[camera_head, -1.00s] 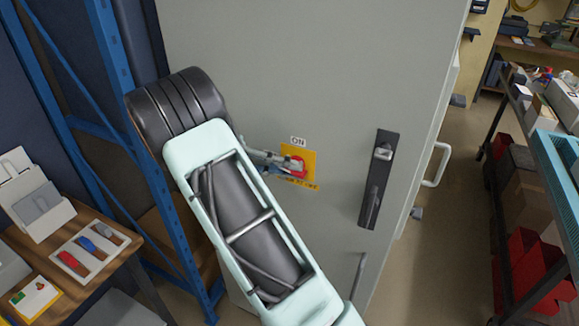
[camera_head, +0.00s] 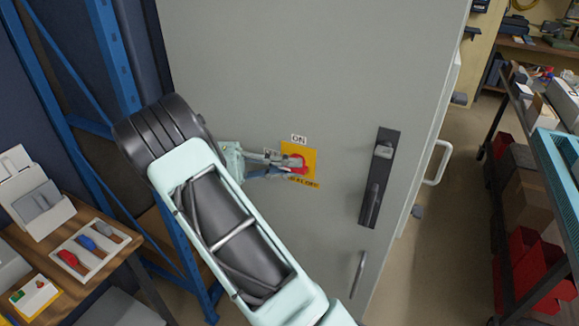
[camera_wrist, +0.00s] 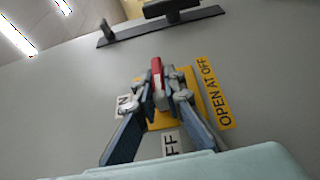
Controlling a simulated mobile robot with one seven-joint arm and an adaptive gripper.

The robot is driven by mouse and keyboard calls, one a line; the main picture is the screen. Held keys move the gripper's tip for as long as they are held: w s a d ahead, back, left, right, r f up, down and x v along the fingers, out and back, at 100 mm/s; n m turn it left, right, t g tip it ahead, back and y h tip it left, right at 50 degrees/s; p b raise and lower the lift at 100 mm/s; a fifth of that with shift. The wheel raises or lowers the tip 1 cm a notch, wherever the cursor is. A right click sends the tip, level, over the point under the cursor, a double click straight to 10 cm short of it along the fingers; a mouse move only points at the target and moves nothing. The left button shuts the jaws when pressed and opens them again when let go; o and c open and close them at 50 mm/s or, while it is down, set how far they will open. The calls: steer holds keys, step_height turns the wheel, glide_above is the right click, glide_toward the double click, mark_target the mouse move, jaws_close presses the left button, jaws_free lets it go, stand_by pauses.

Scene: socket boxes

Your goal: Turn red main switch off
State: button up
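The red main switch (camera_head: 301,164) is a red handle on a yellow plate (camera_head: 311,155) on the grey cabinet door. An ON label (camera_head: 298,140) sits above the plate. My gripper (camera_head: 289,161) reaches it from the left, hiding part of the handle and the label at its left. In the wrist view, the red handle (camera_wrist: 157,68) stands between my two fingertips (camera_wrist: 158,88), which are closed in on both sides of it. An OFF label (camera_wrist: 171,143) shows at the bottom, partly covered; the handle lines up roughly with it.
The grey cabinet door (camera_head: 300,60) has a black latch handle (camera_head: 377,180) right of the switch. A blue rack (camera_head: 112,60) and a wooden bench (camera_head: 125,232) stand at the left. A shelf with red bins (camera_head: 525,262) stands right, beyond clear floor.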

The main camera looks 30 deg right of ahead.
steer(key=o, duration=0.5)
steer(key=shift+c, duration=0.2)
steer(key=v, duration=1.2)
steer(key=shift+r, duration=0.1)
